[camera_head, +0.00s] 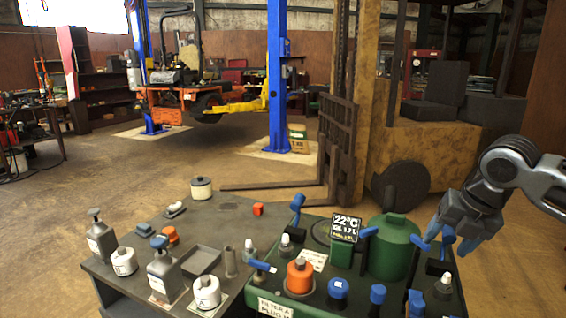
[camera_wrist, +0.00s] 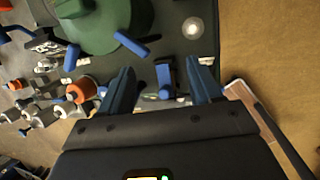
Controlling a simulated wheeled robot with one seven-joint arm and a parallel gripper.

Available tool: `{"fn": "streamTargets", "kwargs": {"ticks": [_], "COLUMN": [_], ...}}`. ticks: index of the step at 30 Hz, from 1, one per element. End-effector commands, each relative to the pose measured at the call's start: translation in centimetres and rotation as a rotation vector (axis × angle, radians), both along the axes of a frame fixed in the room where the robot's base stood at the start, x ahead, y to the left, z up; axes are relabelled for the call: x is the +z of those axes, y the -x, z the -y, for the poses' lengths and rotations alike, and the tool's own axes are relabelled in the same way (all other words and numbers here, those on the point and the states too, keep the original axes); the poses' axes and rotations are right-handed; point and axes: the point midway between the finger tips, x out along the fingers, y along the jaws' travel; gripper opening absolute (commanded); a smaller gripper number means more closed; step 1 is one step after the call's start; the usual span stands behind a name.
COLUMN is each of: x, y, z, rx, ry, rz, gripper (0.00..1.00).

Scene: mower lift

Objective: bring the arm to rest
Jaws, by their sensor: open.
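My gripper (camera_head: 455,236) hangs from my arm at the right of the head view, near the right edge of the green-topped bench (camera_head: 318,222). In the wrist view my gripper (camera_wrist: 163,80) has its two dark blue fingers spread apart with nothing held between them. A blue-handled part (camera_wrist: 164,78) on the bench top shows beyond the gap between the fingers. Whether the fingers touch anything on the bench is hard to tell.
The bench carries a green tank (camera_head: 390,248), a display reading 22°C (camera_head: 345,228), an orange-topped container (camera_head: 299,277) and several blue levers. A grey table (camera_head: 225,228) with bottles adjoins it. A forklift (camera_head: 430,135) stands behind.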

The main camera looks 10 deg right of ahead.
Motion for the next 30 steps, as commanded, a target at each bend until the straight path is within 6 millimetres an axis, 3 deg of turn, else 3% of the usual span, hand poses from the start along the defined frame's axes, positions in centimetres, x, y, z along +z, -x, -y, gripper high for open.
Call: {"fn": "streamTargets", "kwargs": {"ticks": [8,16,24,30], "x": [-0.4,0.8,2.3,2.2], "y": [-2.6,-4.7,-3.8,-1.6], "z": [-7.9,-20.0,-28.5,-31.8], "rx": [-0.043,-0.188,-0.421,-0.637], "ry": [-0.204,-0.619,-1.062,-1.354], "rz": [0.134,0.31,0.39,0.393], "gripper": [0.64,0.64,0.64,0.64]}}
